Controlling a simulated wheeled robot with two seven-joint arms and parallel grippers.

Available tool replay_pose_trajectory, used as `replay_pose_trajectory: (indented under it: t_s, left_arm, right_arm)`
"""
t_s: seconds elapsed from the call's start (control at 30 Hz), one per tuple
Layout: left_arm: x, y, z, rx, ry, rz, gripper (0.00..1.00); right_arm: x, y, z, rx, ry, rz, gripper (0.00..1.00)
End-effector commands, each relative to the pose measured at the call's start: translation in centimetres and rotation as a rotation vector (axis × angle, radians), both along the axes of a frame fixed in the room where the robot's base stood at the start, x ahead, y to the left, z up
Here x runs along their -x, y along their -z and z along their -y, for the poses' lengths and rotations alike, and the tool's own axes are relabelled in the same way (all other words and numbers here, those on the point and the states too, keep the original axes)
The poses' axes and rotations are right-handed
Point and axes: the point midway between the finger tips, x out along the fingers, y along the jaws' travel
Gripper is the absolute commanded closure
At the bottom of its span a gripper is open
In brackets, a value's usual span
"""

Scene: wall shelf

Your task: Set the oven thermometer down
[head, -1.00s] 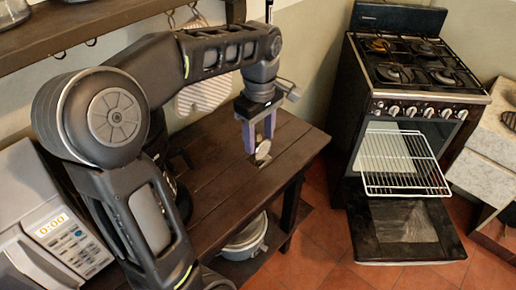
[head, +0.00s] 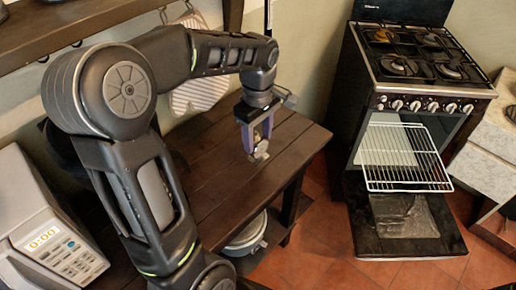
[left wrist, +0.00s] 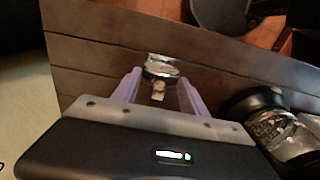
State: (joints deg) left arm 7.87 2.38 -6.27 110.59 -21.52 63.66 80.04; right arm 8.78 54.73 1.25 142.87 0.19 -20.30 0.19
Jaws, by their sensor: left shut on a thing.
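The oven thermometer (head: 261,151) is a small round metallic thing at the tips of my left gripper (head: 257,145), low over the dark wooden table (head: 215,180). In the left wrist view the oven thermometer (left wrist: 160,67) sits between the purple fingers of my left gripper (left wrist: 157,90), with planks behind it. The fingers are shut on it. Whether its lower edge touches the table I cannot tell. My right gripper is not in view.
The stove (head: 425,75) stands at the right with its oven door open and a white rack (head: 405,172) pulled out. A microwave (head: 45,235) is at the lower left. A pot (head: 247,238) sits under the table. A wall shelf (head: 90,22) runs above. The table's right part is clear.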

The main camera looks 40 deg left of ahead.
Motion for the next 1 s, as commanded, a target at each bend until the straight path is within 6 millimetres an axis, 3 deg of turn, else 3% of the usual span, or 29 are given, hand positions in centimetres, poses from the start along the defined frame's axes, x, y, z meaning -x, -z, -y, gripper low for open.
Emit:
replay_pose_trajectory:
  t_s: [0.4,0.7,1.0]
  left_arm:
    - [0.0,1.0,0.0,0.000,0.000,0.000,0.90]
    - [0.0,4.4,0.0,0.001,0.000,0.001,0.90]
    - [0.0,4.6,0.0,0.000,0.000,0.002,0.90]
  right_arm:
    - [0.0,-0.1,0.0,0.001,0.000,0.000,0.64]
    - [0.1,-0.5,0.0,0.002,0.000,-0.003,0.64]
    - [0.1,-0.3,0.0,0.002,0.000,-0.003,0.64]
